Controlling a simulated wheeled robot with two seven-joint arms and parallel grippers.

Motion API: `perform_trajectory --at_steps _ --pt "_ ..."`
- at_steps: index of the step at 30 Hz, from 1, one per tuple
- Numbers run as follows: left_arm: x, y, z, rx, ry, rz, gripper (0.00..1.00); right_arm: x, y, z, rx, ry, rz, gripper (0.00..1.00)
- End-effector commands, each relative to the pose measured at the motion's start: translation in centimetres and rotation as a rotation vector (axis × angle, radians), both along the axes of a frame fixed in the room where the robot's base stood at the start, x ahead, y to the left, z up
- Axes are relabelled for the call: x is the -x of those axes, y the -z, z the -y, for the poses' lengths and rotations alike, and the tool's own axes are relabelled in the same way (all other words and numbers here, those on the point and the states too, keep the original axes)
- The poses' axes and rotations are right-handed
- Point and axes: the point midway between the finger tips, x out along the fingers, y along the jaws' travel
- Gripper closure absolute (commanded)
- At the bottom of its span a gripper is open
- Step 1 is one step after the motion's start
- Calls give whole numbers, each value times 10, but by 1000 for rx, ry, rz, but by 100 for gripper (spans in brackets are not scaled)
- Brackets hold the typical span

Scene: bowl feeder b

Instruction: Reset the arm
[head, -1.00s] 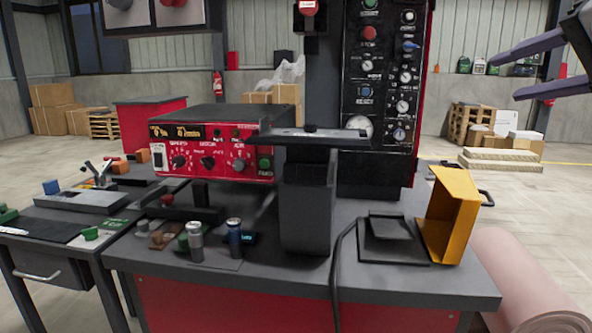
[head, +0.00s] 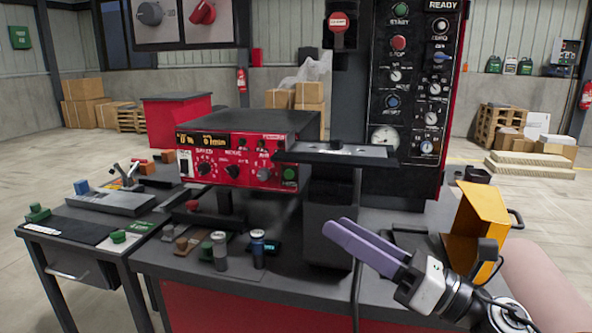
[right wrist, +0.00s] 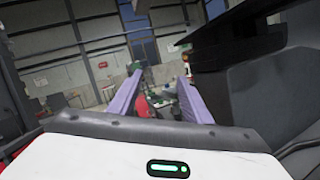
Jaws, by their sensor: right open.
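My right gripper (head: 366,242) has two purple fingers and comes in from the lower right in the head view. It is over the front right part of the workbench, in front of the black pedestal (head: 330,215), and looks empty. In the right wrist view its two fingers (right wrist: 160,98) stand apart with nothing between them. Whether it touches the pedestal cannot be told. My left gripper is in neither view.
A yellow angled bracket (head: 478,215) stands close behind my right wrist. The red control box (head: 235,160), two small cylinders (head: 258,248) and the tall control panel (head: 412,80) are on the workbench (head: 215,285). A side table (head: 95,235) stands left.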

Motion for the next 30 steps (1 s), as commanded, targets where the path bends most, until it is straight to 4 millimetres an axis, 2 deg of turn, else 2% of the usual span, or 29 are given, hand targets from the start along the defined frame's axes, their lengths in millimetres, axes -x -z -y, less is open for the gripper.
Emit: perform_trajectory --at_steps 1,5,8,9,12,14,15,18,21,24,27,30 --pt "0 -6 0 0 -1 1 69 1 20 3 -156 10 -171 56" --pt "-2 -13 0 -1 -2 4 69 1 83 26 -574 77 -610 56" --pt "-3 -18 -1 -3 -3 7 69 13 149 45 -895 163 -940 56" --pt "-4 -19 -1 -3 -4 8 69 23 177 53 -1024 204 -1066 56" --pt "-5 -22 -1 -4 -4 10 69 56 245 67 -1316 319 -1332 56" --pt "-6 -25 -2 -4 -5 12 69 82 283 72 -1480 396 -1469 56" --pt "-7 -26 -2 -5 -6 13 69 102 307 75 -1586 450 -1551 56" --pt "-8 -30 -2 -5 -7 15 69 151 355 78 -1823 584 -1716 56" --pt "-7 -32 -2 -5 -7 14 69 196 388 77 -2010 702 -1825 56" --pt "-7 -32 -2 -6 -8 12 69 227 407 75 -2137 788 -1885 56" --pt "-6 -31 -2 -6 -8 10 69 244 416 73 -2202 833 -1913 56" --pt "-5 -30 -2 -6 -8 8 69 248 418 73 -2223 845 -1920 56"
